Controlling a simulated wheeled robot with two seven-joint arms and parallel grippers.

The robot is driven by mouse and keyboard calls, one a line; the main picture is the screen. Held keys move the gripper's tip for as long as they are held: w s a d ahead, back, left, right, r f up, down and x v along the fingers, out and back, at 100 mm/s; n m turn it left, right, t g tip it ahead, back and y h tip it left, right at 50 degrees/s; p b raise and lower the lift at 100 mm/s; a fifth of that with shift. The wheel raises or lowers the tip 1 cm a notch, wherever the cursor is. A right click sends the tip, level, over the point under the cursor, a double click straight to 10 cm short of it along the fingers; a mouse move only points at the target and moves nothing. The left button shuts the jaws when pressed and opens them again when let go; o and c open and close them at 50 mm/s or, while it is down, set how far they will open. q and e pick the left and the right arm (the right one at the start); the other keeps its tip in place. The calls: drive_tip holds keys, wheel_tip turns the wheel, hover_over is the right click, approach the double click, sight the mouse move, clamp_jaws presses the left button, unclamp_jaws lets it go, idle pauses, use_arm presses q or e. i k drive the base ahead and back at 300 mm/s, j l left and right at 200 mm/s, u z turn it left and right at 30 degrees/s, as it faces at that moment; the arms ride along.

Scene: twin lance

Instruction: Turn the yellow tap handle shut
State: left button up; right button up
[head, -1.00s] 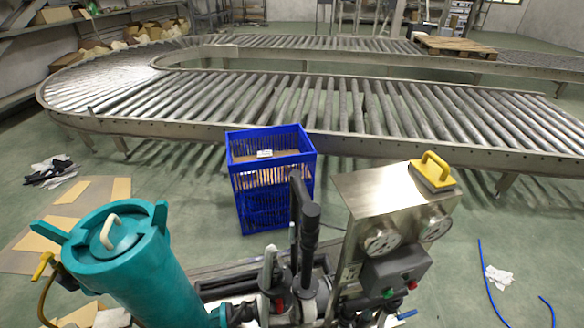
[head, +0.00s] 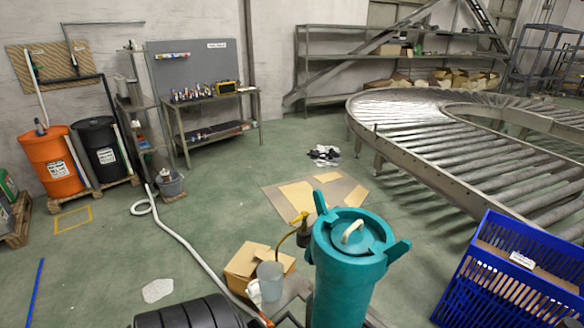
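A small yellow tap handle (head: 300,217) shows beside the teal filter housing (head: 350,262), at its left side. Below the spout stands a translucent grey beaker (head: 270,281). Neither of my grippers is in view.
A cardboard box (head: 247,262) sits behind the beaker. A black ribbed cylinder (head: 196,313) is at the bottom edge. A blue crate (head: 480,268) stands at right before the roller conveyor (head: 440,150). A white hose (head: 185,243) crosses the open green floor at left.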

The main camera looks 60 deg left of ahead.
sight(304, 214)
drive_tip(key=u, duration=1.75)
